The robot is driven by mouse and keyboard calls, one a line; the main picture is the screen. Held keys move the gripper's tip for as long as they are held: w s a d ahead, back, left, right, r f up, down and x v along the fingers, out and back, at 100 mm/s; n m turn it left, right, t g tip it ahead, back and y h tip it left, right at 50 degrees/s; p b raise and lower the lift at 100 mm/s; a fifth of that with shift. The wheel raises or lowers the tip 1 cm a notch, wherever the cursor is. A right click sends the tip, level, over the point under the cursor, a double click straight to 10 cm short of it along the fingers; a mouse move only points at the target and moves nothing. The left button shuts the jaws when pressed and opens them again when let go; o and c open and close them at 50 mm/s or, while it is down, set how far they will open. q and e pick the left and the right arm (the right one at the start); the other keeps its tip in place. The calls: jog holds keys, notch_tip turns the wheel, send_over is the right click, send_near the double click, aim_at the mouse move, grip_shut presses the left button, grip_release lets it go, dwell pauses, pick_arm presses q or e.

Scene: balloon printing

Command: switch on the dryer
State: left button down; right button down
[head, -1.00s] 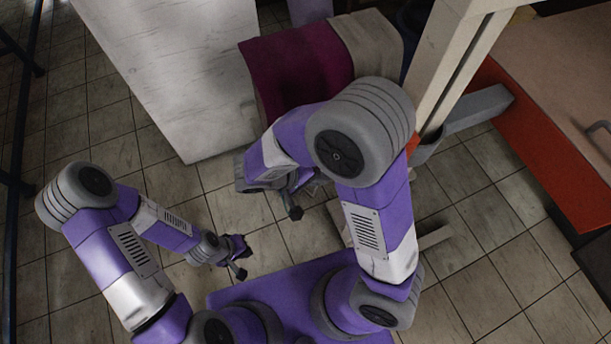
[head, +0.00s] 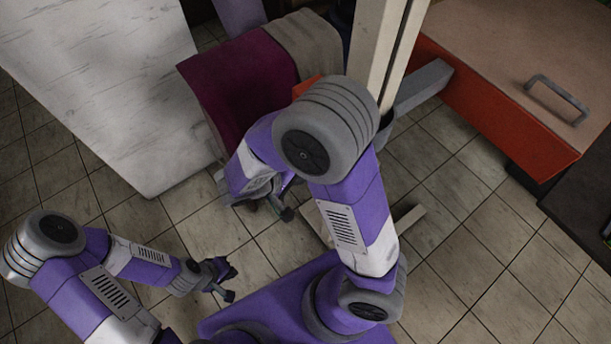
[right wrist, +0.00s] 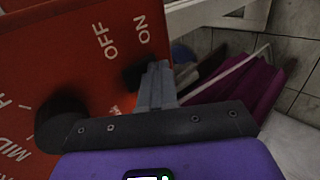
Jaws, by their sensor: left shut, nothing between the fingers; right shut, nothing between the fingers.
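The dryer's red control panel (right wrist: 60,60) fills the left of the right wrist view, with OFF, ON and MID lettering. A dark switch (right wrist: 132,76) sits beside the ON and OFF words, partly hidden by my fingers. A round black knob (right wrist: 62,116) is further left. My right gripper (right wrist: 160,68) is shut and empty, its fingertips close beside the switch; I cannot tell whether they touch. In the head view my right arm hides most of a red-orange part (head: 306,86). My left gripper (head: 232,274) is shut and empty above the floor.
A purple cloth (head: 240,80) hangs beside a pale post (head: 375,50); it also shows in the right wrist view (right wrist: 258,82). A white panel (head: 110,90) stands at left. An orange-sided unit (head: 500,110) with a handle (head: 558,98) is at right. Tiled floor lies between.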

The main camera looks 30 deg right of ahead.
jog(key=shift+r, duration=0.15)
jog(key=shift+d+r+p, duration=0.1)
jog(key=shift+r+p, duration=0.5)
jog(key=shift+r, duration=0.15)
jog(key=a+f+p+v, duration=0.1)
jog(key=p+v, duration=0.1)
jog(key=v, duration=1.1)
jog(key=shift+a, duration=0.25)
